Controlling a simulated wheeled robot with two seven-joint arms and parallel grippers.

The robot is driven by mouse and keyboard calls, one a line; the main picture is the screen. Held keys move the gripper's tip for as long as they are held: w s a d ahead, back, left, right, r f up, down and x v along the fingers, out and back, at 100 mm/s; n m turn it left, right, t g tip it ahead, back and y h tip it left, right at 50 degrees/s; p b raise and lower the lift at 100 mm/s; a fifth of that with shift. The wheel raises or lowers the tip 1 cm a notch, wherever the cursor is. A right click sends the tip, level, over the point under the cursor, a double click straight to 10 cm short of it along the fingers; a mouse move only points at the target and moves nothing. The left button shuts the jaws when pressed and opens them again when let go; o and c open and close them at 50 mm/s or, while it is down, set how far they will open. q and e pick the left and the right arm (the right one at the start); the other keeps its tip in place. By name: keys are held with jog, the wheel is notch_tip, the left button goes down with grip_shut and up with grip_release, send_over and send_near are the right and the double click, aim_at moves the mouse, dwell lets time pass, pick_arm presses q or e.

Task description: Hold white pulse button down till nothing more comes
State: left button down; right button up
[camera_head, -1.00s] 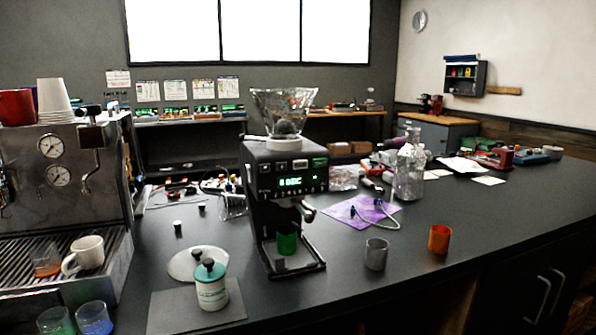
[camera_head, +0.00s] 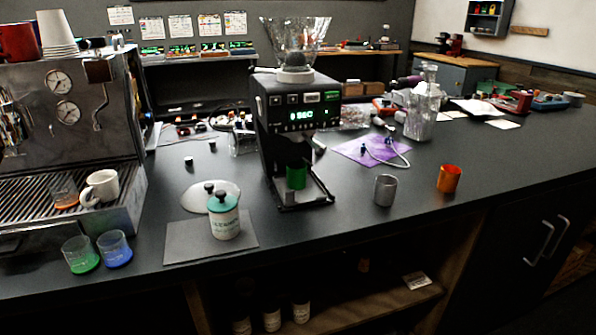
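A black grinder (camera_head: 264,140) stands upright in the middle of the counter, with a clear hopper (camera_head: 294,40) on top. Its front display (camera_head: 302,115) is lit green and seems to read "0 SEC". A row of small buttons sits above the display; a pale one (camera_head: 311,98) is beside a green one (camera_head: 331,96). They are too small to tell whether any is pressed. A green cup (camera_head: 297,178) stands under the spout at the grinder's base. Its inside is hidden. Neither of my grippers is in view.
An espresso machine (camera_head: 70,130) stands at left. In front are a teal-lidded jar (camera_head: 225,220) on a dark mat (camera_head: 180,247) and two glasses (camera_head: 82,255). A grey cup (camera_head: 385,190) and an orange cup (camera_head: 449,178) stand right of the grinder. The counter's front right is clear.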

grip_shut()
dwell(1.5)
